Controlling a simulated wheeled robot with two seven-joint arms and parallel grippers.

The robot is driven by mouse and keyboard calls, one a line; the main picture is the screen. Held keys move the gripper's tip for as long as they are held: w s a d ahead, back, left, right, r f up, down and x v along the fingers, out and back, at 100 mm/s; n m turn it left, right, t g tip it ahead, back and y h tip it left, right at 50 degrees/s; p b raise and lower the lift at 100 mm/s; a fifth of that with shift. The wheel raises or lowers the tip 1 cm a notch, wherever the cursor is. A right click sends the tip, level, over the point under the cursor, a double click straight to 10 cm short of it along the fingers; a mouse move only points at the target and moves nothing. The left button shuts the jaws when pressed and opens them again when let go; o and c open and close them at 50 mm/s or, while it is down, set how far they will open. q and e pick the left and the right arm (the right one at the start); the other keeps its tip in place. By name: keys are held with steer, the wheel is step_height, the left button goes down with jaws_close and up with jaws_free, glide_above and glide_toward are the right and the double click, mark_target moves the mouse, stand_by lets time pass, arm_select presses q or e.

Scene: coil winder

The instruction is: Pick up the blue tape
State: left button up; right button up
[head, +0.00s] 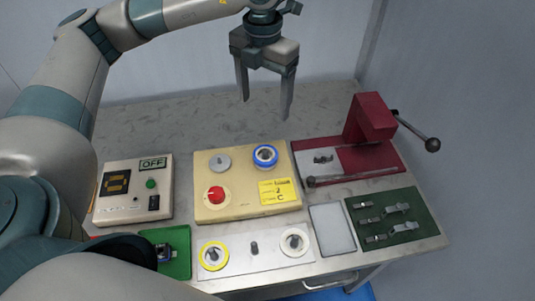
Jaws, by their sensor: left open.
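The blue tape (265,156) is a blue ring around a post at the top right of the cream panel (240,206). My left gripper (266,108) is above and behind the panel, with its two fingers apart and pointing down. It is empty and clear of the tape. The tape is in full view, nearer the camera than the fingers appear. My right gripper is not in view.
A red press (370,118) with a long lever stands at the right. A yellow ring (213,255) and a white ring (294,242) sit on a metal plate in front. A counter box (133,208) is at left. The back of the table (180,122) is clear.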

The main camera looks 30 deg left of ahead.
arm_select(q)
steer(key=p, duration=0.4)
glide_above(265, 151)
step_height(265, 151, down, 11)
steer(key=shift+a+r, duration=0.1)
steer(key=shift+w+f, duration=0.1)
steer(key=shift+f, duration=0.6)
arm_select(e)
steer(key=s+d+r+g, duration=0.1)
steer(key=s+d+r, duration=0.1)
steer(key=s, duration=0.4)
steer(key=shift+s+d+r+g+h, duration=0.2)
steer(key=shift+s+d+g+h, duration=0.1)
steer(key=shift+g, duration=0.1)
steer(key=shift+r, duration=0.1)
arm_select(q)
steer(key=shift+f+p, duration=0.55)
steer(key=shift+p, duration=0.25)
step_height(265, 151, down, 3)
steer(key=shift+p, duration=0.75)
steer(key=shift+f, duration=0.55)
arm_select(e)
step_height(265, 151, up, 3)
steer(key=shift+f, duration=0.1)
